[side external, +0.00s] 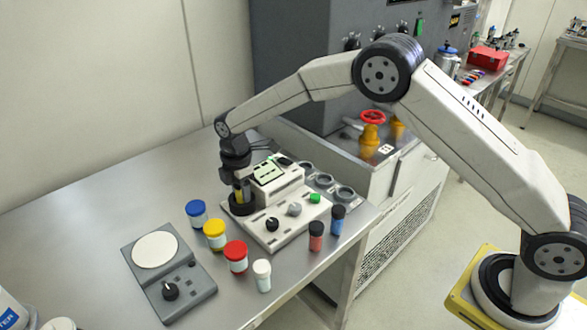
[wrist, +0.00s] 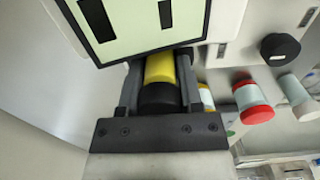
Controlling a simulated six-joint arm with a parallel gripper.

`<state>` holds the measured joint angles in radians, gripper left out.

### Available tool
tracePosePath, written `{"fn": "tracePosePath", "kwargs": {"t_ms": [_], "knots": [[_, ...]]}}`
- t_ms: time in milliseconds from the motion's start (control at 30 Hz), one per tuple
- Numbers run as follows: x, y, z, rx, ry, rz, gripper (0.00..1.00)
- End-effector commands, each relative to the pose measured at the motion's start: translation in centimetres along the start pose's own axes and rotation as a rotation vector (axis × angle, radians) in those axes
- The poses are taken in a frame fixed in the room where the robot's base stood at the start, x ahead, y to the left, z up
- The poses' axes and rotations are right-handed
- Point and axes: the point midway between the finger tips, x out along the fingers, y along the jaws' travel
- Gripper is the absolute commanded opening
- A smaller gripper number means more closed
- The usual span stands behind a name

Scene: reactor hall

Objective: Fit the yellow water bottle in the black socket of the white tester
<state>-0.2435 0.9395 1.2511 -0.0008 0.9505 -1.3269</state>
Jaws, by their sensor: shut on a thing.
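The white tester (side external: 275,222) stands on the steel table, with a green-lit screen (side external: 268,174), knobs and a green button. Its black socket (side external: 240,208) is a dark round holder at its left end. My gripper (side external: 240,184) is directly above the socket, shut on the yellow water bottle (side external: 243,191). In the wrist view, the bottle (wrist: 160,68) lies between both jaws of my gripper (wrist: 160,84), its black cap facing the camera. The tester's screen (wrist: 130,25) is close above it. The bottle's lower end is hidden, so I cannot tell whether it is in the socket.
Jars with blue (side external: 196,209), yellow (side external: 214,229), red (side external: 236,251) and white (side external: 262,268) lids stand in front of the tester. A grey scale (side external: 185,290) is at left. Red (side external: 316,237) and blue (side external: 337,222) black-capped bottles stand right. The table's back left is clear.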

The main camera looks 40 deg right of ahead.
Motion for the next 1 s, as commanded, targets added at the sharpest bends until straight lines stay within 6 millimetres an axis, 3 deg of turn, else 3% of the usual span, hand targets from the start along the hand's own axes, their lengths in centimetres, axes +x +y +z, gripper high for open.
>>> {"fn": "tracePosePath", "kwargs": {"t_ms": [867,900,1000], "knots": [[0.20,0.01,0.00,0.000,0.000,0.000,0.00],[0.19,0.01,-0.01,0.000,0.000,0.001,0.55],[0.19,0.01,-0.01,0.000,0.000,0.000,0.87]]}}
